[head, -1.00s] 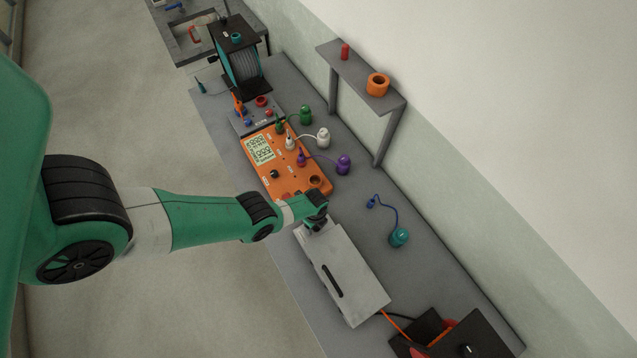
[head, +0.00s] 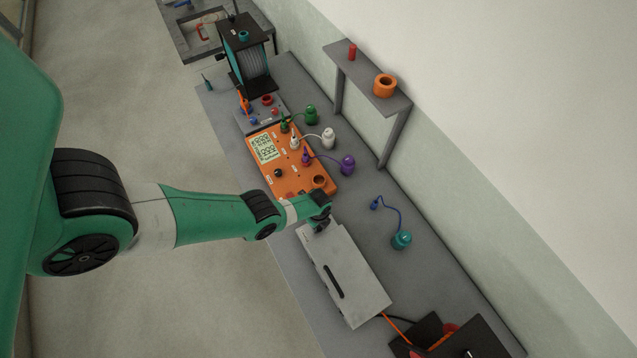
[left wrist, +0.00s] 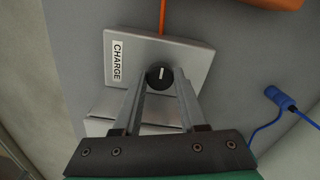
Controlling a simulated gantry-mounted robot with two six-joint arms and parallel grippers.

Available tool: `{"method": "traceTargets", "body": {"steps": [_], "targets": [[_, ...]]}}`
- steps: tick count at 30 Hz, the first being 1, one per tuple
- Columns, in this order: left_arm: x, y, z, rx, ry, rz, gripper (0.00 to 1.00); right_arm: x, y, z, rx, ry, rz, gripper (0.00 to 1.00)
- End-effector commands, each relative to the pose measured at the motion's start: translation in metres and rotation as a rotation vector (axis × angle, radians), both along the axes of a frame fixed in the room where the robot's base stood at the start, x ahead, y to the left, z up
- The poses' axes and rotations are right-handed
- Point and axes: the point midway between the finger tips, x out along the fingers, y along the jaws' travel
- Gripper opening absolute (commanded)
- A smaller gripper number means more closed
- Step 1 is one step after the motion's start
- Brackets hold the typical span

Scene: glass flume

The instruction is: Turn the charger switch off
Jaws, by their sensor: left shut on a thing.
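The charger (left wrist: 197,58) is a light grey plate labelled CHARGE, with a round black switch knob (left wrist: 161,76) bearing a white mark. In the left wrist view my left gripper (left wrist: 160,78) has its two fingers on either side of the knob, shut on it. In the head view my left gripper (head: 320,226) is at the near end of the orange unit, by the corner of a long grey box, and my gripper and wrist hide the charger's knob there. Which setting the mark points to cannot be read. My right gripper is not in view.
The orange unit (head: 262,177) has a display and several plugs with cords. The long grey box (head: 352,282) lies in front of it. A blue cord with a teal end (head: 401,240) lies to the right. A shelf (head: 352,70) stands behind along the wall.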

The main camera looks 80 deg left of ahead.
Motion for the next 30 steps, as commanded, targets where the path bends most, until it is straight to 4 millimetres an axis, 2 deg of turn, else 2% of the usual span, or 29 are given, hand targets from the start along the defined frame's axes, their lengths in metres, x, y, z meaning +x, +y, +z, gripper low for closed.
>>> {"method": "traceTargets", "body": {"steps": [11,30], "targets": [[-0.0001,-0.0001,-0.0006,0.000,0.000,0.174,0.00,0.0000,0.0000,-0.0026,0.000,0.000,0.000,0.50],[-0.0005,-0.0007,-0.0003,0.000,0.000,0.769,0.00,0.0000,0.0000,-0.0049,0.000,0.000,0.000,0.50]]}}
